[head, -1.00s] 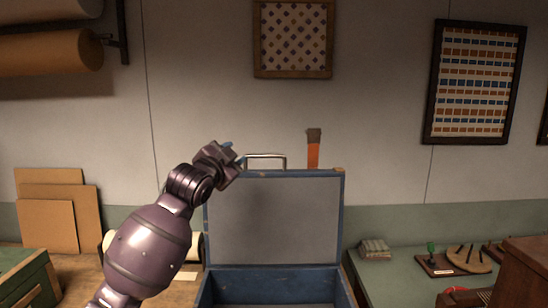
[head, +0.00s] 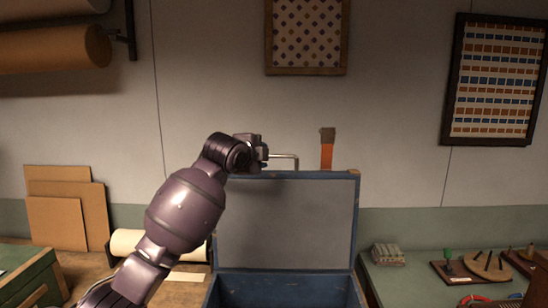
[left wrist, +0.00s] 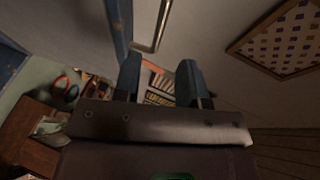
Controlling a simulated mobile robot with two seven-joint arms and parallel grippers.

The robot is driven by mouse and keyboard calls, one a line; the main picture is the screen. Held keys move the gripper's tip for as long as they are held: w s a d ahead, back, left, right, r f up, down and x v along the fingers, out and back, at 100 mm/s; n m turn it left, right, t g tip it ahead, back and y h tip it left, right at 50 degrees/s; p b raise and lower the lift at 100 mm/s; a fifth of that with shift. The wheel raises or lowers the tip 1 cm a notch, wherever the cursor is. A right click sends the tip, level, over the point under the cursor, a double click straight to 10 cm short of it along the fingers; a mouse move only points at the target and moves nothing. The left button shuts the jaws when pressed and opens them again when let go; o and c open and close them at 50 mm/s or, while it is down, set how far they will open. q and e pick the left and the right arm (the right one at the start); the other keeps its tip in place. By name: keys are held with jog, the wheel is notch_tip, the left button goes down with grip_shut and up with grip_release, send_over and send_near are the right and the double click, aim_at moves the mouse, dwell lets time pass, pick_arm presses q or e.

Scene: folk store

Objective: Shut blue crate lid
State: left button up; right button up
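The blue crate (head: 285,289) stands open in the head view, its lid (head: 290,225) upright at the back with the grey inner face toward me. A metal handle (head: 292,157) stands up from the lid's top edge. My left gripper (head: 264,155) is at the lid's top left, beside the handle; its fingertips are mostly hidden there. In the left wrist view, the fingers of my left gripper (left wrist: 159,70) are apart with nothing between them. The lid's blue edge (left wrist: 119,25) and the handle (left wrist: 156,25) appear just beyond them. My right gripper is not in view.
An orange-handled brush (head: 327,150) is above the lid's top edge. A green bench (head: 400,285) with small tools is to the right. Cardboard sheets (head: 60,215) and a paper roll (head: 127,243) are to the left. Framed patterns hang on the wall.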

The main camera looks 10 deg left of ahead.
aim_at(273, 157)
pick_arm(q)
jog(key=shift+p+x, duration=0.95)
jog(key=shift+x, duration=4)
grip_shut()
